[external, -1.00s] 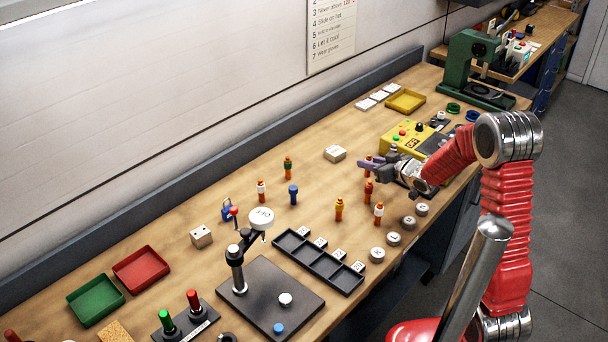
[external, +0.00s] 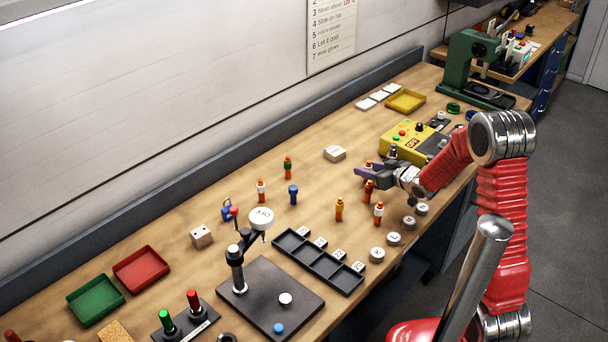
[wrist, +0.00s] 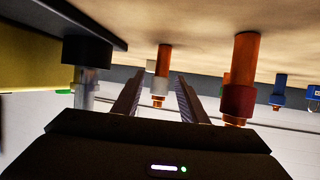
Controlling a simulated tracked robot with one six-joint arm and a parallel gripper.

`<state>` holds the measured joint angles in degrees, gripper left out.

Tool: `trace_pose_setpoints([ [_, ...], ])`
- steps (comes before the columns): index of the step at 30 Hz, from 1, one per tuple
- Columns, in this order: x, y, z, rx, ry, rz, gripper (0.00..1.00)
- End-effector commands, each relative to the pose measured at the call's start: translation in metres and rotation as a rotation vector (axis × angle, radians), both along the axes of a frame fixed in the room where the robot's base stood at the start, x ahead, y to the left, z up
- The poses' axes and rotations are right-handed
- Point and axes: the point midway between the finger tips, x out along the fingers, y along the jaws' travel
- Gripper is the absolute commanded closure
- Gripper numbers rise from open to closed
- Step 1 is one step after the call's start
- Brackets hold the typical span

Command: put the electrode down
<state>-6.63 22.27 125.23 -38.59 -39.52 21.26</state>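My gripper (external: 369,173) is open, low over the bench at the right of the external view, its fingers pointing toward the wall. In the wrist view, which shows the bench at the top, an orange electrode with a white band (wrist: 161,75) stands upright on the bench. It appears between my two fingers (wrist: 158,98), with a gap on each side. In the external view only its orange top (external: 368,163) shows; my fingers hide the rest. An orange electrode with a red band (wrist: 239,80) stands close beside my fingers, and shows externally (external: 368,190).
More electrodes stand on the bench: a white-banded one (external: 379,212), a yellow-banded one (external: 339,209) and a blue one (external: 293,195). A yellow control box (external: 410,143) is just behind my gripper. An empty slotted rack (external: 318,262) lies front left.

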Motion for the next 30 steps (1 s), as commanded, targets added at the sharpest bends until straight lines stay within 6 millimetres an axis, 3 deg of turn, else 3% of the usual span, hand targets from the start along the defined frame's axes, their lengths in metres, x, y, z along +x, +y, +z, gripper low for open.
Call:
trace_pose_setpoints([
  [11,-0.007,-0.005,0.007,0.001,-0.001,0.000,0.61],
  [30,-0.069,-0.044,0.037,0.000,-0.001,-0.002,0.61],
])
